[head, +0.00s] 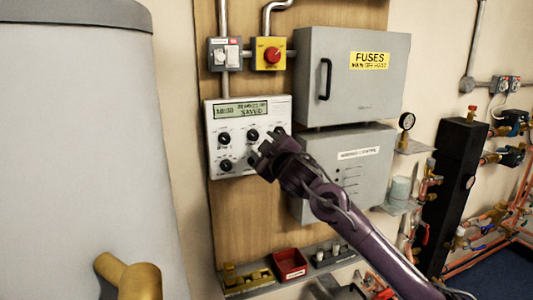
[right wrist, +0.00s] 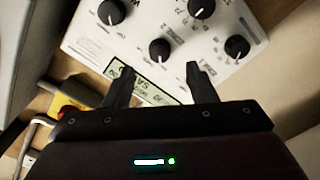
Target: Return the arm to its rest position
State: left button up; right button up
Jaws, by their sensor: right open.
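My right arm (head: 345,215) reaches in from the lower right in the head view. My right gripper (head: 268,148) is in front of the lower right part of a white control panel (head: 216,142) with black knobs and a small display. In the right wrist view my right gripper (right wrist: 158,85) has its two fingers apart with nothing between them. The panel (right wrist: 135,35) fills the space beyond the fingertips, and its knobs and display show there. I cannot tell whether a finger touches the panel. My left gripper is not in view.
A grey fuse box (head: 340,95) and a second grey box (head: 372,165) are right of the panel. A yellow switch with a red knob (head: 271,54) is above. A red tray (head: 289,264) is below. A large grey tank (head: 85,150) stands left. Copper pipes (head: 505,225) run at right.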

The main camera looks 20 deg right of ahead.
jog(key=shift+s, duration=0.8)
